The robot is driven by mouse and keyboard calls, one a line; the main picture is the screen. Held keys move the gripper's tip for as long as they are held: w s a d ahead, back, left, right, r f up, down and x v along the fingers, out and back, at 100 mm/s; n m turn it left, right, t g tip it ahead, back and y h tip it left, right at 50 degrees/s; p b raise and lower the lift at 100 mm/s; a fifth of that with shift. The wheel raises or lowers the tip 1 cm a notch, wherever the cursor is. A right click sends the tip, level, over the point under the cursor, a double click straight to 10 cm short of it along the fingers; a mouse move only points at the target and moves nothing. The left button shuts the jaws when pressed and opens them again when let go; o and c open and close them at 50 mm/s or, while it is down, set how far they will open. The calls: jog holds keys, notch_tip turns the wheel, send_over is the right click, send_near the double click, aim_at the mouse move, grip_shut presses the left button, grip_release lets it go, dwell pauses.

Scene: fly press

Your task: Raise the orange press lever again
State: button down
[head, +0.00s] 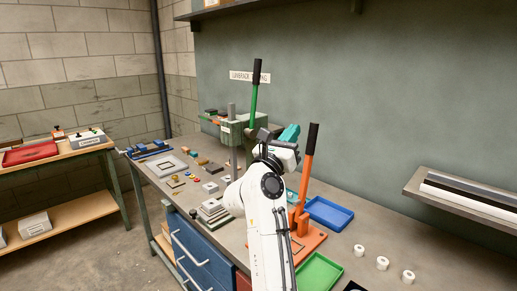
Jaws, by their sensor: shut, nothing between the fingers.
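The orange press lever (307,168) stands nearly upright, leaning slightly right at the top, with a black grip (313,138). It rises from the orange press (306,238) on the workbench, partly hidden behind my white arm. My gripper (265,134) is at the end of the arm, left of the lever's upper part and apart from it in the picture. Its fingers are small and dark, and I see nothing held in them.
A green lever (254,100) with a black grip rises behind my gripper from a green press (232,130). A blue tray (328,214) and a green tray (318,274) flank the orange press. Several white rolls (382,263) stand at right. A wall shelf (460,195) juts out.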

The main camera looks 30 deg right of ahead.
jog(key=s+a+r+b, duration=0.1)
jog(key=s+a, duration=0.1)
jog(key=a, duration=0.4)
jog(key=s+a+r+b, duration=0.1)
jog(key=s+a, duration=0.2)
jog(key=a, duration=0.4)
jog(key=shift+s+b, duration=0.15)
jog(key=shift+b, duration=0.2)
